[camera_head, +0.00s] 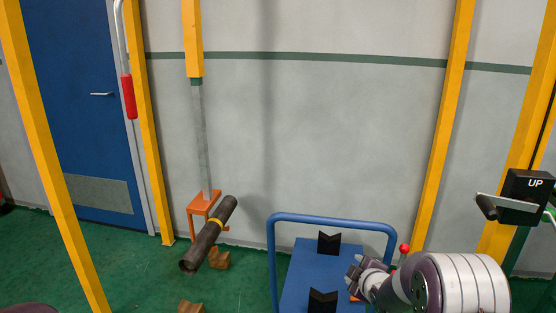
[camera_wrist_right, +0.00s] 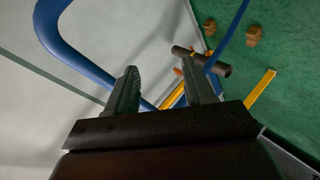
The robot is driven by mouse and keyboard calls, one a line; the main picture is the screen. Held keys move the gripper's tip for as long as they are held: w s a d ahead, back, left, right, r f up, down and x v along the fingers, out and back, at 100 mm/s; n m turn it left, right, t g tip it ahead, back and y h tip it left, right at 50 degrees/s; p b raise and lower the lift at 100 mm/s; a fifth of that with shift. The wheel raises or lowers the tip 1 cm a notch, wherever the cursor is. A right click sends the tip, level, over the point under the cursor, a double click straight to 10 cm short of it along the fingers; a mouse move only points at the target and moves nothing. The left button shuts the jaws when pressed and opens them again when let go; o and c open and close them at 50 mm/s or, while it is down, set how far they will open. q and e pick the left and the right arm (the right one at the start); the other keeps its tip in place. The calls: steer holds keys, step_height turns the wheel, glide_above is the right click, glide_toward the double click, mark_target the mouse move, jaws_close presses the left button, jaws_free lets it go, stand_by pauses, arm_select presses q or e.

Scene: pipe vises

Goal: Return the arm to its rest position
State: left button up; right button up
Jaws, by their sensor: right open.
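My right arm (camera_head: 455,285) comes in from the lower right in the head view. Its gripper (camera_head: 355,277) is over the right side of the blue cart (camera_head: 300,262), beside the black V-blocks. In the right wrist view the gripper (camera_wrist_right: 160,88) has its two fingers apart with nothing between them. A dark pipe (camera_head: 200,248) with a yellow band hangs tilted at the orange hook (camera_head: 204,203), well left of the gripper. The pipe also shows beyond the fingers in the wrist view (camera_wrist_right: 222,69). My left gripper is not in view.
The cart carries black V-blocks (camera_head: 329,242) (camera_head: 322,301) and has a blue rail handle (camera_head: 330,218). Wooden blocks (camera_head: 219,259) (camera_head: 190,307) lie on the green floor. Yellow posts (camera_head: 445,120) stand around. A red knob (camera_head: 404,248) is close to my right arm. A black "UP" control box (camera_head: 527,190) is at right.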

steer(key=s+a+f+m+g, duration=0.25)
steer(key=s+m+g, duration=0.35)
steer(key=s, duration=0.9)
steer(key=s+a+f+m+g, duration=0.1)
steer(key=s+a+m+g, duration=0.35)
steer(key=s, duration=0.95)
step_height(320, 180, up, 18)
steer(key=s+m+p, duration=0.1)
steer(key=p, duration=1.5)
steer(key=shift+d+f, duration=0.15)
steer(key=shift+f, duration=0.05)
steer(key=shift+s+m, duration=0.1)
steer(key=shift+m, duration=0.15)
